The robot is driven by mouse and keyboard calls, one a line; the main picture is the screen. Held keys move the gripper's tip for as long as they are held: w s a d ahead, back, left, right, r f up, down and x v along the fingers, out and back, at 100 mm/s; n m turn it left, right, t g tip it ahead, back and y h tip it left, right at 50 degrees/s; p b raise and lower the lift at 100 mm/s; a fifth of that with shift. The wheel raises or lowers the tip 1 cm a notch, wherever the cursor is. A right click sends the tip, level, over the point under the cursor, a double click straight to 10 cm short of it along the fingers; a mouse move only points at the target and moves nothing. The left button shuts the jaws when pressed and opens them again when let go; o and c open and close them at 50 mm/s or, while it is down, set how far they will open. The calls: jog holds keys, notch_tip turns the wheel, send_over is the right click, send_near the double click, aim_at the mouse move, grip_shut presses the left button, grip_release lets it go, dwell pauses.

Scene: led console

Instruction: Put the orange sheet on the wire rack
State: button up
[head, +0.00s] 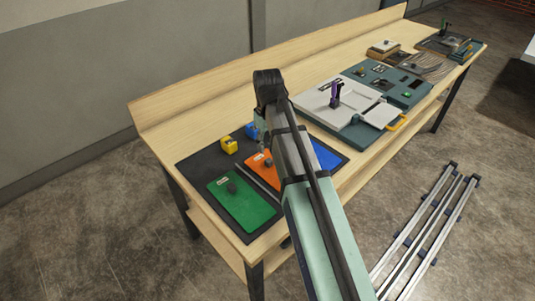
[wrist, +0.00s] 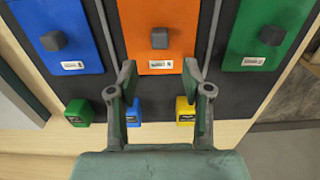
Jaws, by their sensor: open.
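The orange sheet (wrist: 160,25) lies flat on a dark mat between a blue and a green sheet, with a dark grey knob and a white label on it. In the head view, the orange sheet (head: 262,172) is partly covered by my arm. My gripper (wrist: 160,68) is open and empty, its fingers spread above the labelled end of the orange sheet, below the knob in the wrist view. I cannot surely pick out the wire rack; a grey ribbed piece (head: 428,66) stands toward the far end of the table.
The blue sheet (wrist: 58,30) and green sheet (wrist: 268,30) flank it, with thin grey rods between. Small green (wrist: 79,112), blue (wrist: 133,112) and yellow (wrist: 185,110) blocks sit at the mat's edge. A teal console (head: 405,90) with a pale panel (head: 325,104) stands farther along.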

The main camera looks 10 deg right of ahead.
aim_at(267, 159)
jog(key=shift+o, duration=0.5)
jog(key=shift+r+b, duration=0.3)
jog(key=shift+r, duration=1.95)
